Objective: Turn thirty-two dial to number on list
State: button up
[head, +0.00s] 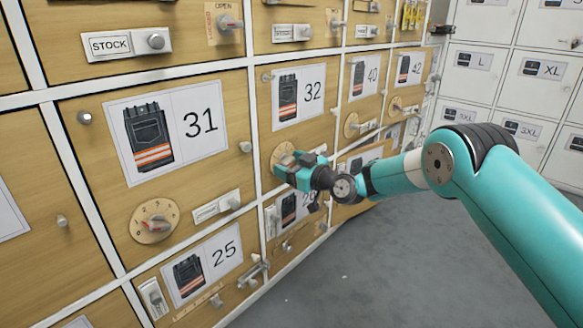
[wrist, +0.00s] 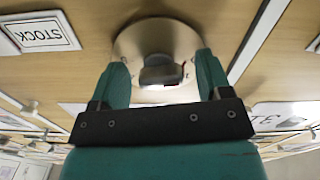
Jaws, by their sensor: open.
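The thirty-two door (head: 312,110) carries a label (head: 313,90) with "32" and dark trousers with an orange band. Its round dial (head: 283,153) is below the label, partly covered by my gripper (head: 280,168). In the wrist view the dial plate (wrist: 128,45) shows with a dark knob (wrist: 160,72) in its middle. My gripper (wrist: 162,75) is open, with one finger on each side of the knob; I cannot tell whether they touch it. The dial's numbers and its setting are hidden or too small to read. No list can be made out.
Door 31 (head: 85,200) with its own dial (head: 154,222) is to the left. Door 40 (head: 365,85) and its dial (head: 352,125) are close to the right. Knobs and slide latches stick out around. White lockers (head: 500,75) stand at the right; the grey floor (head: 370,270) is clear.

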jog(key=shift+c, duration=0.2)
jog(key=c, duration=0.9)
jog(key=shift+m, duration=0.3)
jog(key=m+p, duration=0.2)
jog(key=m, duration=0.1)
jog(key=shift+s+a+r, duration=0.1)
jog(key=shift+r, duration=0.05)
jog(key=shift+s+m+p, duration=0.1)
jog(key=shift+m+p, duration=1)
jog(key=shift+m, duration=0.9)
jog(key=shift+a, duration=0.1)
